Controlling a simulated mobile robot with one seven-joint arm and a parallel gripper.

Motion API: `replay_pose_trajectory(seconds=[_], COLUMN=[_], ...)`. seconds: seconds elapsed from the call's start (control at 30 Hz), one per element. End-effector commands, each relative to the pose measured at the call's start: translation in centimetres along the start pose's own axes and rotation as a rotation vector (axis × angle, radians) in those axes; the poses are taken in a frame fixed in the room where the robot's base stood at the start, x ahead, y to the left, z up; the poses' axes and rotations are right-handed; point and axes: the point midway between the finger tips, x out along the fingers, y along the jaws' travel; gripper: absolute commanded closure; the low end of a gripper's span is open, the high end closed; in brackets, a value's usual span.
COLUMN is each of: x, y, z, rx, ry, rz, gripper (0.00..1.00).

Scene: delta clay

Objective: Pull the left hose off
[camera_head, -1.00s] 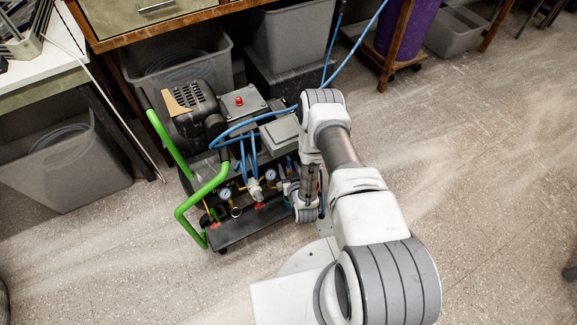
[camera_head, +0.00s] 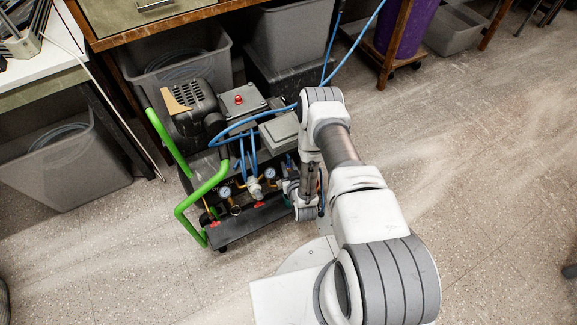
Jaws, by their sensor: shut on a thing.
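The air compressor (camera_head: 205,105) stands on the floor with its gauge panel toward me. Blue hoses (camera_head: 241,133) arch over its top, and thin blue lines drop to the fittings beside the two gauges (camera_head: 270,174). My gripper (camera_head: 287,188) is low at the right end of the gauge panel, beside the right gauge. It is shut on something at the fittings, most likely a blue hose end. My wrist hides most of the grip, so I cannot tell which hose it is or whether it is still seated. A bit of blue hose (camera_head: 321,190) shows right of my wrist.
A green tube handle (camera_head: 186,207) rises at the compressor's left. Grey bins (camera_head: 290,40) stand under the wooden bench behind it, with another bin (camera_head: 65,168) at the left.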

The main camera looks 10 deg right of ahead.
Motion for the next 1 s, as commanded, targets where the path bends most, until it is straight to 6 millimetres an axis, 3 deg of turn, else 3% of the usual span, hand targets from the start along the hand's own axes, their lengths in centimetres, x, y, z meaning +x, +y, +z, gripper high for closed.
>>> replay_pose_trajectory(seconds=[0.8,1.0], x=[0.1,-0.4], y=[0.0,0.0], z=[-0.1,-1.3], rx=[0.0,-0.001], ry=[0.002,0.003], rz=[0.0,0.0], gripper=[1.0,1.0])
